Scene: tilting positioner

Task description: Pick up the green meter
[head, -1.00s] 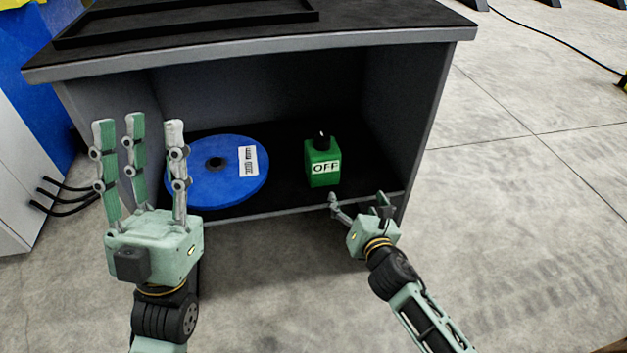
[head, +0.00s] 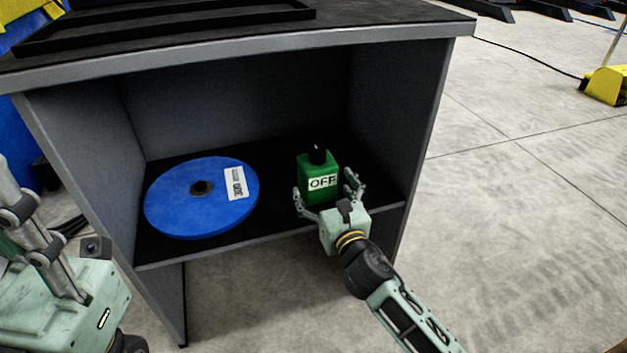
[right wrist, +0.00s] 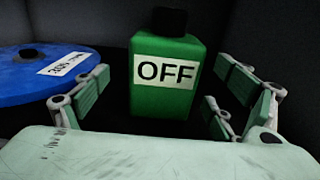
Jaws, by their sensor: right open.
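The green meter (head: 316,172) stands upright on the dark shelf inside the grey cabinet. It has a black top and a white label reading OFF. My right gripper (head: 328,202) is open at the front of the meter, its fingers spread to either side of it. In the right wrist view the meter (right wrist: 165,103) stands between the open fingers, with no clear contact. My left gripper (head: 40,240) is at the left edge of the head view, partly cut off, its visible fingers extended upward and apart, away from the meter.
A blue disc (head: 180,215) with a white label lies on the shelf left of the meter. The cabinet's top (head: 230,50) overhangs the shelf, and side walls (head: 425,110) close it in. Bare shelf lies between disc and meter.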

